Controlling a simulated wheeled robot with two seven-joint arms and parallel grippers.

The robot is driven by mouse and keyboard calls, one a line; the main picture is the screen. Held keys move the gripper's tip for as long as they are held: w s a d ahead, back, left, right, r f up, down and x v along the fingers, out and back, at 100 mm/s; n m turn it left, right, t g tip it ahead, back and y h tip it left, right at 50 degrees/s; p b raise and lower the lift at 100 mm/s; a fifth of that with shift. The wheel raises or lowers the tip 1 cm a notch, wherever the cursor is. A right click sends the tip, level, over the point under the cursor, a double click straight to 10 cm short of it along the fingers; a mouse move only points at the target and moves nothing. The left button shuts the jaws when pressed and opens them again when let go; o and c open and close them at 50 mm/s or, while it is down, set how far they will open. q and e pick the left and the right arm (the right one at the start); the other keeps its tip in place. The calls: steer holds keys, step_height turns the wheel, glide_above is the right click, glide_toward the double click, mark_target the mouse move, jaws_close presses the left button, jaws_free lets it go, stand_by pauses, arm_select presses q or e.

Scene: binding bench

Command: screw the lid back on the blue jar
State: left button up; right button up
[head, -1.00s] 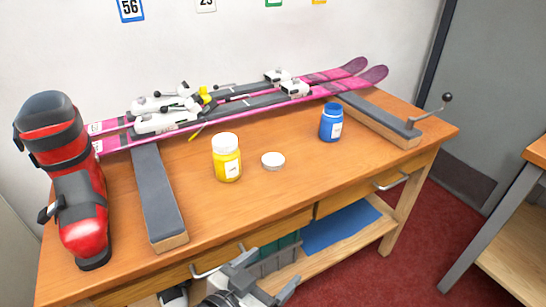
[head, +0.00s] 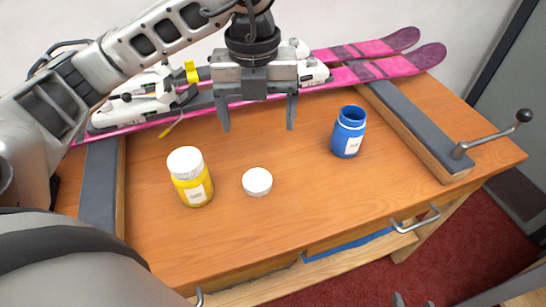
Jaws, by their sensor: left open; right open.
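The blue jar (head: 347,134) stands upright on the bench with its mouth open and a white label on its side. A round white lid (head: 257,182) lies flat on the bench, left of and nearer than the blue jar. My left gripper (head: 258,126) is open and empty, fingers pointing down. It appears above the bench beyond the lid and left of the blue jar, touching neither. Only small grey tips of what looks like my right gripper (head: 412,300) show at the bottom edge, well away from the jar and lid.
A yellow jar (head: 192,184) with a white lid on stands left of the loose lid. Pink skis (head: 385,62) lie along the back on grey-padded supports (head: 420,130). A metal crank handle (head: 490,138) sticks out at right. Bench around the lid is clear.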

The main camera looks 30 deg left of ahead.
arm_select(q)
steer(key=b, duration=0.2)
glide_above(257, 178)
steer(key=f, duration=1)
steer(key=shift+s+d+f, duration=0.1)
steer(key=shift+d+f, duration=0.1)
steer(key=shift+d, duration=0.2)
steer(key=shift+f, duration=0.15)
steer(key=shift+w+a+f+p, duration=0.1)
steer(key=shift+a+f+p, duration=0.1)
steer(key=shift+f, duration=1.1)
steer(key=shift+w+a+f+p, duration=0.1)
steer(key=shift+a+f, duration=0.1)
steer(key=shift+f, duration=1.05)
steer(key=c, duration=1.1)
